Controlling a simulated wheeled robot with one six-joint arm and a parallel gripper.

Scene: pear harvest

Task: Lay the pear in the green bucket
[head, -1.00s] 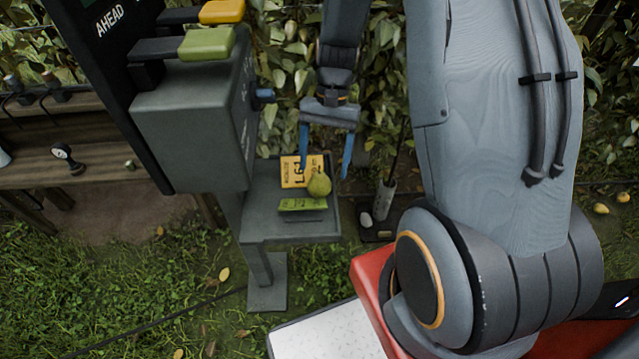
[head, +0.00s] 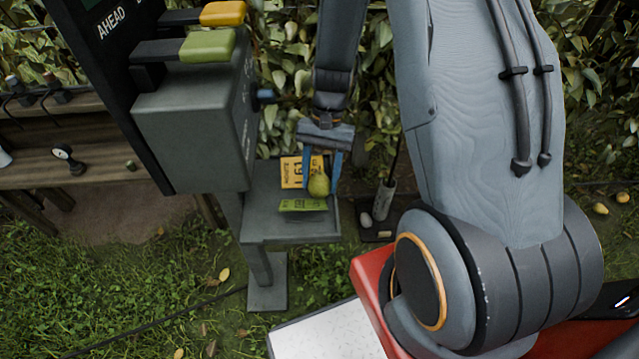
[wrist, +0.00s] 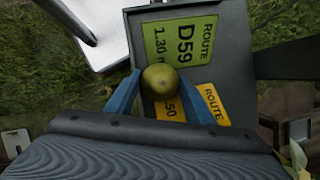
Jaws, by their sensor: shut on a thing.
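The pear (head: 318,185), yellow-green and rounded, is at the grey tray of the ticket machine, near the tray's right side. My gripper (head: 320,182) reaches down from above with its two blue fingers closed on either side of the pear. In the wrist view the pear (wrist: 160,82) sits between the fingertips of my gripper (wrist: 158,90), with a finger against each side. I cannot tell whether the pear still touches the tray. I see no green bucket in either view.
The grey tray (head: 265,222) holds an orange ticket (head: 291,172) and a green ticket (head: 302,204). The grey machine box (head: 192,125) with green and orange tabs stands left of my gripper. A wooden bench (head: 90,165) is further left. Leaves fill the back.

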